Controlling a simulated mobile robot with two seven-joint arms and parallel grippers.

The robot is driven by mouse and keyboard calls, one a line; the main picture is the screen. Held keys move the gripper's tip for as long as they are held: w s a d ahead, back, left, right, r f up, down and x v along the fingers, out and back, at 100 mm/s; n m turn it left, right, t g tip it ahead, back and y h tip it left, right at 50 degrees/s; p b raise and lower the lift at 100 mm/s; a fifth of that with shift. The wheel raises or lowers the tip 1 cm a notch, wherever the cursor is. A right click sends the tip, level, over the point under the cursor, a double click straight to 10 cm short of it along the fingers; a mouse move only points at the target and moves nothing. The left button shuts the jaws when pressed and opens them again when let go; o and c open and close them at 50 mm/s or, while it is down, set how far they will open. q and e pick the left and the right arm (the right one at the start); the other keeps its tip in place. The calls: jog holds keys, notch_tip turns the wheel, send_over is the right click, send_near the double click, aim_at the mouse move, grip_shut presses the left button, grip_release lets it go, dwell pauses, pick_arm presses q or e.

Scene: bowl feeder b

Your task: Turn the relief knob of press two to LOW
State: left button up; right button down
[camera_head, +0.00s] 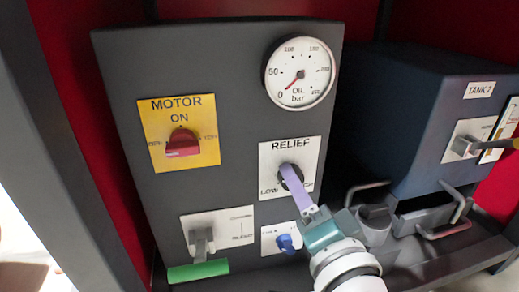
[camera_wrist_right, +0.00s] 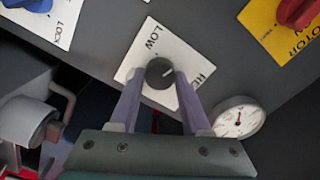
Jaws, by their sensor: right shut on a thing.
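The relief knob (camera_wrist_right: 160,73) is a round black knob with a white mark, on a white plate (camera_wrist_right: 133,61) lettered LOW. In the wrist view its mark points right, not at the word LOW. In the head view the RELIEF plate (camera_head: 291,150) is on the dark grey panel, the knob largely hidden behind my fingers. My right gripper (camera_head: 294,182) reaches it from the lower right; in the wrist view its two purple fingers (camera_wrist_right: 158,92) lie on either side of the knob, shut on it. My left gripper is not in view.
A pressure gauge (camera_head: 299,73) sits above, its needle near 0. A red motor switch (camera_head: 183,144) on a yellow plate is to the left. A green-ended lever (camera_head: 198,270) and a small blue knob (camera_head: 286,243) are below. The TANK 2 box (camera_head: 440,110) with metal handles stands right.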

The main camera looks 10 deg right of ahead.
jog(key=n+p, duration=0.2)
jog(key=n, duration=1)
jog(key=shift+r, duration=0.1)
dwell(0.4)
jog(key=shift+c, duration=1.8)
grip_release()
